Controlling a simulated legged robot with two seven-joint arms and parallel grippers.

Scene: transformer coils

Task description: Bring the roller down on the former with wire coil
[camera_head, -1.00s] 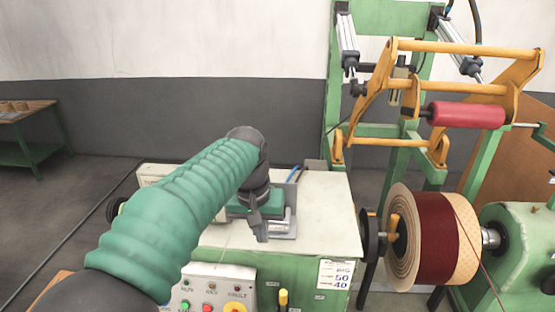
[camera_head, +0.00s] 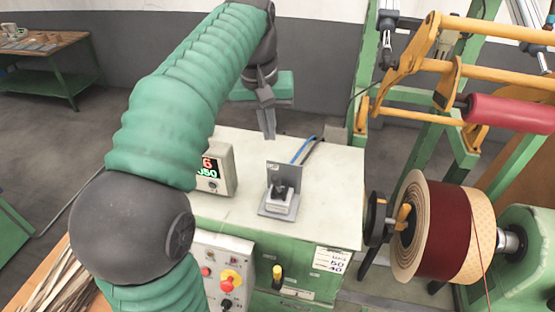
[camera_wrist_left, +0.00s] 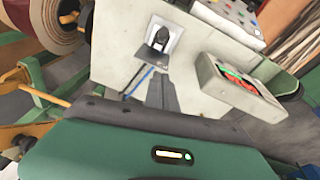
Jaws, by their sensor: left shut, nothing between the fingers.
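The red roller (camera_head: 508,114) hangs in a yellow pivoting frame (camera_head: 440,72) on the green stand at the right, raised above and apart from the former. The former with wire coil (camera_head: 447,228) is mounted horizontally below it, with dark red wire and tan flanges. Part of it shows in the left wrist view (camera_wrist_left: 48,22). My left gripper (camera_head: 268,134) is shut and empty, above the back of the white-topped cabinet. A small lever switch (camera_head: 280,192) on a grey bracket stands on the cabinet top, also in the left wrist view (camera_wrist_left: 158,42). My right gripper is not seen.
A display box (camera_head: 214,170) stands on the cabinet top (camera_head: 335,180). The front panel has buttons and a red-yellow knob (camera_head: 230,280). A green machine housing (camera_head: 527,250) holds the former's right end. A table (camera_head: 48,55) stands far left.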

